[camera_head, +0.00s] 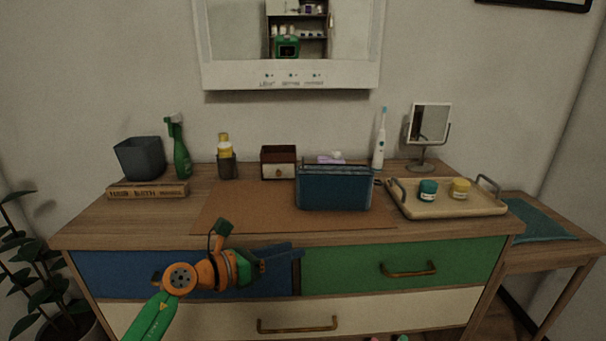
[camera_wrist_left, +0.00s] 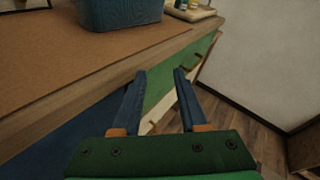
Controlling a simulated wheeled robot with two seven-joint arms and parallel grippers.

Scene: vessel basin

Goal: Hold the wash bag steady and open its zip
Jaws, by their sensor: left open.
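The wash bag (camera_head: 334,189) is a blue, box-shaped bag standing upright on the brown mat near the middle of the dresser top. Its upper edge has a dark strip, but I cannot tell the zip's state. Its lower part also shows at the top of the left wrist view (camera_wrist_left: 118,14). My left gripper (camera_head: 299,250) is in front of the dresser's front edge, below and apart from the bag. In the left wrist view its two blue fingers (camera_wrist_left: 161,78) are spread with nothing between them. My right gripper is not in view.
The brown mat (camera_head: 240,208) is clear left of the bag. A wooden tray (camera_head: 450,208) with two jars stands at the right. A small drawer box (camera_head: 279,162), a toothbrush (camera_head: 380,150) and a mirror (camera_head: 428,125) stand behind. The dresser's front edge lies between gripper and bag.

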